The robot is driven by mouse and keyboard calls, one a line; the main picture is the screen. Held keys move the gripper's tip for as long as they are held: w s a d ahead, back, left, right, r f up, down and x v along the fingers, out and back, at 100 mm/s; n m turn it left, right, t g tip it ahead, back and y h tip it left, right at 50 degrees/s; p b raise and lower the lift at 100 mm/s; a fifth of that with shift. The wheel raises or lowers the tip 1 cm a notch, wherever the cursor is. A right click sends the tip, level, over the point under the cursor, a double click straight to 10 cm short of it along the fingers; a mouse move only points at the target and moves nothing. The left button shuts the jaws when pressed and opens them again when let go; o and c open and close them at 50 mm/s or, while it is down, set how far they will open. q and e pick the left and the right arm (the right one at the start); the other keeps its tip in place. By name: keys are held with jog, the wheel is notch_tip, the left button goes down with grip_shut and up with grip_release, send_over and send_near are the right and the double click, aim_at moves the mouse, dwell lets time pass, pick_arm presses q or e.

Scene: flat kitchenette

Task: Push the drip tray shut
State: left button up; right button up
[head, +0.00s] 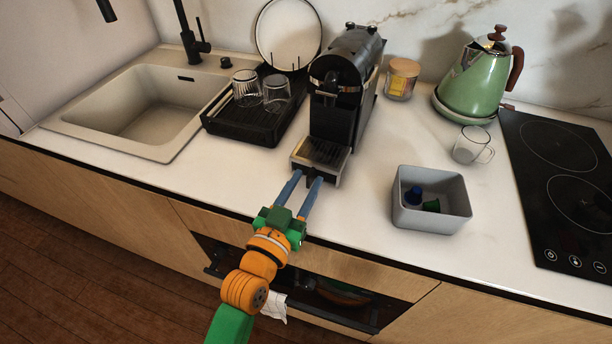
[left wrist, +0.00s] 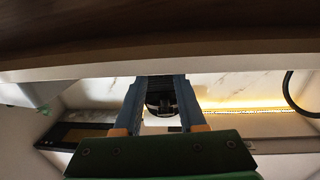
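The drip tray (head: 322,152) is a dark grate with a pale metallic rim. It sticks out from the front foot of the black coffee machine (head: 345,85) on the counter. My left gripper (head: 307,177) is at the tray's front edge, its two blue fingers apart and pointing at it. A small dark part of the tray's front shows between the fingertips; I cannot tell whether they touch it. The left wrist view shows the fingers (left wrist: 165,88) apart, with a dark shape between them that I cannot identify. My right gripper is not in view.
A black drying rack (head: 250,122) with two glasses stands left of the machine, beside the sink (head: 140,105). A grey bin (head: 430,205) with capsules, a clear mug (head: 470,145), a green kettle (head: 475,80) and the hob (head: 565,170) are to the right.

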pick_arm(q)
jog(key=shift+w+d+f, duration=0.2)
jog(key=shift+w, duration=0.5)
jog(key=shift+s+r, duration=0.1)
grip_shut()
dwell(0.8)
